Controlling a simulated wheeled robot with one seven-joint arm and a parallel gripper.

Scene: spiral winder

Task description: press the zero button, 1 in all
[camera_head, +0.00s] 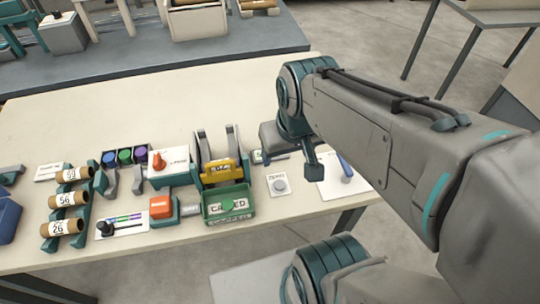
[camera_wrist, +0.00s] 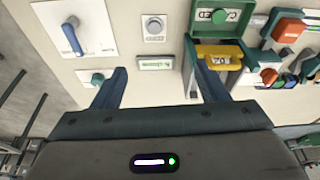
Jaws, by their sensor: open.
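The zero button is a round grey button (camera_head: 279,185) on a small white plate marked ZERO, on the table right of the green tray. It also shows in the wrist view (camera_wrist: 154,27), near the top, above and between my fingers. My gripper (camera_wrist: 158,82) is open and empty, with its two dark fingers wide apart. In the head view the gripper end is mostly hidden by my arm, just behind the zero plate. Nothing touches the button there.
A blue lever on a white plate (camera_wrist: 70,38) stands beside the zero plate. A small display (camera_wrist: 155,63) lies between the zero plate and my gripper. The winder with a yellow part (camera_head: 219,170) and green tray (camera_head: 228,205) stands left. Numbered tubes (camera_head: 68,199) lie farther left.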

